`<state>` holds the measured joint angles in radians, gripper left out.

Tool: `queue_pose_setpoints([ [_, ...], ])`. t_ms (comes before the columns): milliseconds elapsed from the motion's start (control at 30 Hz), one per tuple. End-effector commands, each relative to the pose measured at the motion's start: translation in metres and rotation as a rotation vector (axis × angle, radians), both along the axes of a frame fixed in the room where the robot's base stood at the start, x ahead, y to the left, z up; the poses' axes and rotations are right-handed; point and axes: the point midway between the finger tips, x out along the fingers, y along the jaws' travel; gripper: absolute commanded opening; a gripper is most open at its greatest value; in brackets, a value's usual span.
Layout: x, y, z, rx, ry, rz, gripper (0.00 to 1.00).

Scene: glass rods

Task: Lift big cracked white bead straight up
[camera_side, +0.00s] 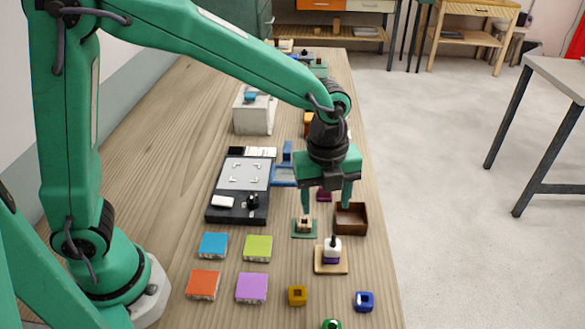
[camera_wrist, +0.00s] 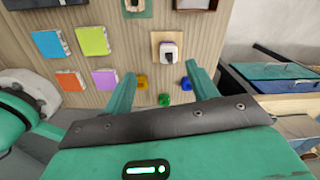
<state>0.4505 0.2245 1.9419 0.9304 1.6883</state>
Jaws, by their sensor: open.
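A white bead (camera_side: 332,244) sits above a purple piece (camera_side: 331,258) on a dark upright peg, on a square wooden base (camera_side: 318,268). The white bead also shows in the wrist view (camera_wrist: 168,47), beyond my fingertips. No crack can be made out at this size. My gripper (camera_side: 327,204) points down with its two fingers wide apart and nothing between them. In the side view it appears higher than the bead and farther back along the table. In the wrist view my gripper (camera_wrist: 160,72) also shows as two separated green fingers.
Yellow (camera_side: 297,295), blue (camera_side: 364,301) and green (camera_side: 331,324) beads lie nearer the front. A brown open box (camera_side: 351,232) and a green-based stand (camera_side: 304,234) are behind the wooden base. Several coloured blocks (camera_side: 258,248) are left. A black tray (camera_side: 222,216) lies farther back.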

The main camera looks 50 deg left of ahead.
Motion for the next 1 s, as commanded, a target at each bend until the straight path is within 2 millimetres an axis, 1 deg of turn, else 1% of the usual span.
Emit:
queue_pose_setpoints([
  [33, 0.001, -0.007, -0.008, 0.008, 0.013, -0.056, 0.58],
  [133, 0.003, -0.017, -0.017, 0.017, 0.028, -0.147, 0.58],
  [300, 0.005, -0.023, -0.024, 0.023, 0.037, -0.216, 0.58],
  [500, 0.005, -0.024, -0.026, 0.025, 0.039, -0.22, 0.58],
  [800, 0.004, -0.024, -0.048, 0.025, 0.039, -0.218, 0.58],
  [1000, 0.005, -0.024, -0.051, 0.024, 0.038, -0.218, 0.58],
])
